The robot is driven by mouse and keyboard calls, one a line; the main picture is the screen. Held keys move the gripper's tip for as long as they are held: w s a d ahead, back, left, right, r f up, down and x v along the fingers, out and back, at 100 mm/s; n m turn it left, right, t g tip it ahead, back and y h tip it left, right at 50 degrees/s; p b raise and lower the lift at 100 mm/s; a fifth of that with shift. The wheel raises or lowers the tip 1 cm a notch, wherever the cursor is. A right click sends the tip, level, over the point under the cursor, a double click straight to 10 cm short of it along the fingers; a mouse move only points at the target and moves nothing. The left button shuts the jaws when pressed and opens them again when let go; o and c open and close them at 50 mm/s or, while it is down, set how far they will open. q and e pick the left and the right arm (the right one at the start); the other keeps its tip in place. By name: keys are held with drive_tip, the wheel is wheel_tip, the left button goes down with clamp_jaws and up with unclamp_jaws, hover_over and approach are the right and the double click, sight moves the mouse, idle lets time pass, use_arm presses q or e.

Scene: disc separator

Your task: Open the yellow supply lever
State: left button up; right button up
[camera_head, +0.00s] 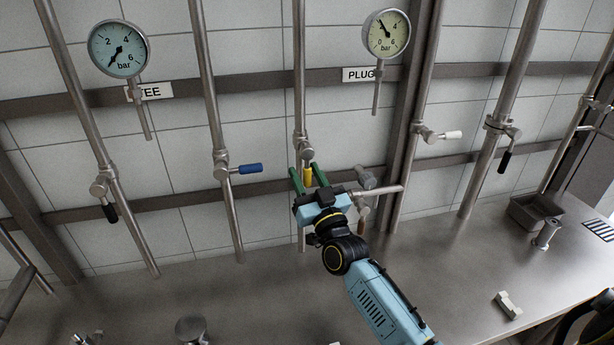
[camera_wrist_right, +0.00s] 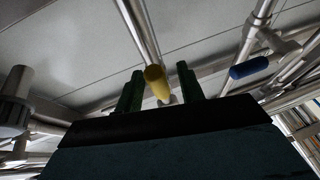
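The yellow supply lever (camera_head: 308,177) is on a valve of the middle vertical pipe (camera_head: 300,80) and appears to hang down along it. My right gripper (camera_head: 306,171) reaches up to it with its two green fingers open, one on each side of the lever. In the right wrist view the yellow lever (camera_wrist_right: 156,82) shows end-on between the fingers (camera_wrist_right: 159,88), with a narrow gap visible on each side. Contact cannot be made out. My left gripper is not in view.
A blue lever (camera_head: 250,168) points right on the pipe to the left. Black levers (camera_head: 111,213) hang at either side, and a white lever (camera_head: 452,135) points right. A grey valve handle (camera_head: 366,178) sits close right of my gripper. Two gauges (camera_head: 118,48) are above; the metal worktop (camera_head: 440,260) lies below.

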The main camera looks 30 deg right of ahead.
drive_tip(key=shift+s+f, duration=0.3)
drive_tip(key=shift+s, duration=0.15)
drive_tip(key=b+v, duration=0.1)
drive_tip(key=v, duration=1.1)
drive_tip(key=shift+s, duration=0.2)
